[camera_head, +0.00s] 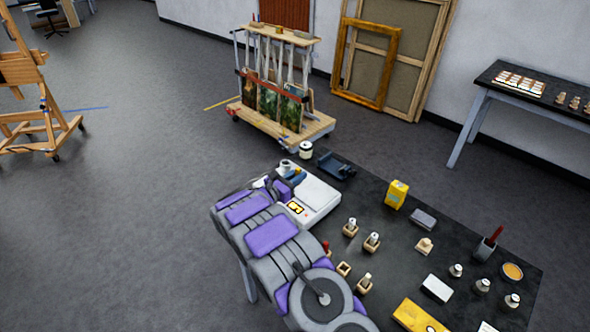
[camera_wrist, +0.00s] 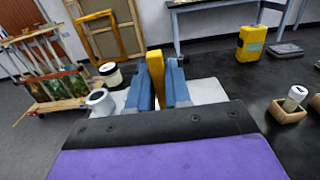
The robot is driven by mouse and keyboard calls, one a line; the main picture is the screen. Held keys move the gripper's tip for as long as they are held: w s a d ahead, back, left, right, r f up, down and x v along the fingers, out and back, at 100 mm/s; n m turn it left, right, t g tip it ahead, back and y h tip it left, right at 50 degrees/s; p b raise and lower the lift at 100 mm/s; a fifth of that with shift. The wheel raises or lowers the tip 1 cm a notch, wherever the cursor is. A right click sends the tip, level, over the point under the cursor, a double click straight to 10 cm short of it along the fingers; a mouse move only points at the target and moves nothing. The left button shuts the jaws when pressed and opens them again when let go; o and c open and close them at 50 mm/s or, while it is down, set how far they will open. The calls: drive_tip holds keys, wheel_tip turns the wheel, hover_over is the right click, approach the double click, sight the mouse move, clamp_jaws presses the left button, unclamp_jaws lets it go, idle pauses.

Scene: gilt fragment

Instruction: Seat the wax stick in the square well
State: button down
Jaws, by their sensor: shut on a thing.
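My gripper (camera_wrist: 157,82) is shut on a yellow upright stick (camera_wrist: 155,70), apparently the wax stick, between its two blue fingers in the wrist view. In the head view my gripper (camera_head: 296,175) is at the table's far left, over or just beyond the white scale (camera_head: 317,193); the stick cannot be made out there. An empty-looking square wooden holder (camera_head: 344,269), which may be the square well, sits on the table close to the right side of my arm. Similar holders with bottles stand around it. The stick is well apart from the holder.
Bottles in wooden holders (camera_head: 372,241) stand right of my arm. A yellow box (camera_head: 396,194), grey block (camera_head: 423,219) and cup with a red stick (camera_head: 488,245) stand farther right. A white cup (camera_wrist: 100,101) and jar (camera_wrist: 110,74) are left of my gripper.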

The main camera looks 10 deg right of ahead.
drive_tip(key=w, duration=0.1)
drive_tip(key=w+d, duration=0.2)
drive_tip(key=w, duration=0.1)
drive_tip(key=shift+f, duration=0.15)
drive_tip(key=w, duration=0.3)
drive_tip(key=shift+a+f, duration=0.15)
drive_tip(key=shift+a, duration=0.15)
drive_tip(key=shift+w+a+f, duration=0.1)
drive_tip(key=shift+w+a, duration=0.15)
drive_tip(key=shift+w, duration=0.1)
drive_tip(key=shift+w+d, duration=0.35)
drive_tip(key=shift+d, duration=0.2)
wheel_tip(320, 180, down, 3)
drive_tip(key=shift+f+b, duration=0.15)
drive_tip(key=shift+b, duration=0.9)
drive_tip(key=shift+s+a+f, duration=0.1)
drive_tip(key=shift+a+f, duration=0.05)
drive_tip(key=shift+a, duration=0.05)
drive_tip(key=c, duration=1.3)
unclamp_jaws()
drive_tip(key=shift+f, duration=0.15)
drive_tip(key=shift+c, duration=0.2)
drive_tip(key=shift+o, duration=1.4)
